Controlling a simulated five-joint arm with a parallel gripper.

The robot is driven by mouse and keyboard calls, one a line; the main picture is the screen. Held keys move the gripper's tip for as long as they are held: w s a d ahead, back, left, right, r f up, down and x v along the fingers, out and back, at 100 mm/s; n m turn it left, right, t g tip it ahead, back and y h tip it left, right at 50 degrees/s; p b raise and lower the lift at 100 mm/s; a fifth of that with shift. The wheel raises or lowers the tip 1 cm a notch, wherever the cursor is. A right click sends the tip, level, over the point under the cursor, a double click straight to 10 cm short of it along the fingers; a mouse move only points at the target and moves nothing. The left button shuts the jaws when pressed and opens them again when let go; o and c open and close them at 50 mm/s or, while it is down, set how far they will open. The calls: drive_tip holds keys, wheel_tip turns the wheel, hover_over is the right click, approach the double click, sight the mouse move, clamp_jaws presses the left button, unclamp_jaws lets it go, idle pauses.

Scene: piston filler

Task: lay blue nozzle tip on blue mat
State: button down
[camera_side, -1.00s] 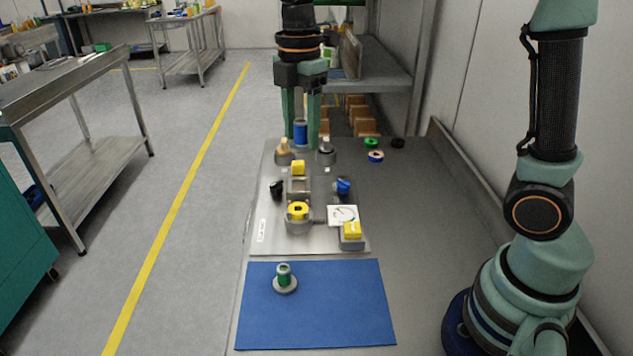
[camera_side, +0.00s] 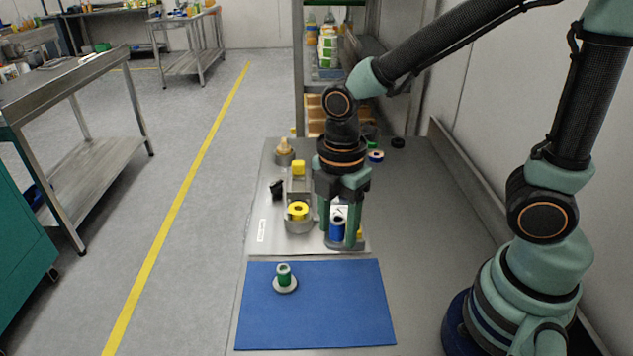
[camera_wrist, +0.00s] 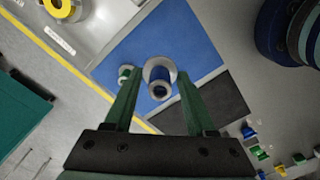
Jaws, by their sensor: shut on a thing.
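My gripper (camera_side: 341,240) is shut on the blue nozzle tip (camera_side: 337,229), a small blue cylinder with a grey flange. In the side view it hangs between the fingers near the front right of the grey plate, beyond the far edge of the blue mat. In the wrist view the nozzle tip (camera_wrist: 159,76) is between the fingers, with the blue mat (camera_wrist: 190,45) behind it. The blue mat (camera_side: 340,310) lies flat on the bench. A green nozzle tip (camera_side: 284,276) stands upright on its grey flange at the mat's far left part.
The grey plate (camera_side: 272,235) holds a yellow ring part (camera_side: 298,211), a yellow block (camera_side: 298,167) and a tan-topped fitting (camera_side: 283,150). The mat's middle and right are clear.

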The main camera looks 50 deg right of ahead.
sight(335, 285)
wheel_tip(335, 285, down, 12)
drive_tip(key=shift+r, duration=0.1)
idle(0.5)
drive_tip(key=shift+f, duration=0.2)
drive_tip(key=shift+c, duration=1.1)
unclamp_jaws()
